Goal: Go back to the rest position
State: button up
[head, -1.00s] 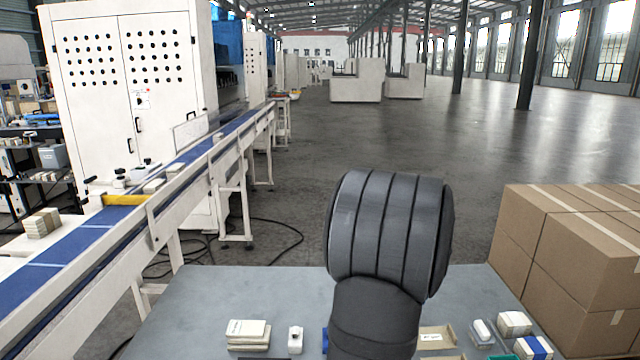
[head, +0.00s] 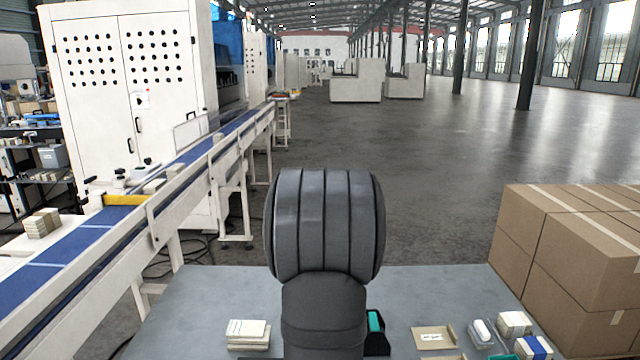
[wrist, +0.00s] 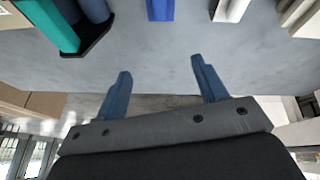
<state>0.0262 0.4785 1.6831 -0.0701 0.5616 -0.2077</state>
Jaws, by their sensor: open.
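My gripper (wrist: 160,82) shows in the wrist view with its two blue fingers spread apart and nothing between them. It is over the grey table (wrist: 180,58). In the head view my dark arm stands upright in the lower middle and hides the gripper and part of the table (head: 205,290).
A stack of pale pads (head: 248,333) lies left of my arm. Right of it are a black holder with a teal item (head: 375,322), a tan tray (head: 434,337) and several small packs (head: 514,323). Cardboard boxes (head: 575,260) stand at right, a blue-belted conveyor (head: 75,235) at left.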

jog(key=shift+d, duration=0.65)
dwell(0.3)
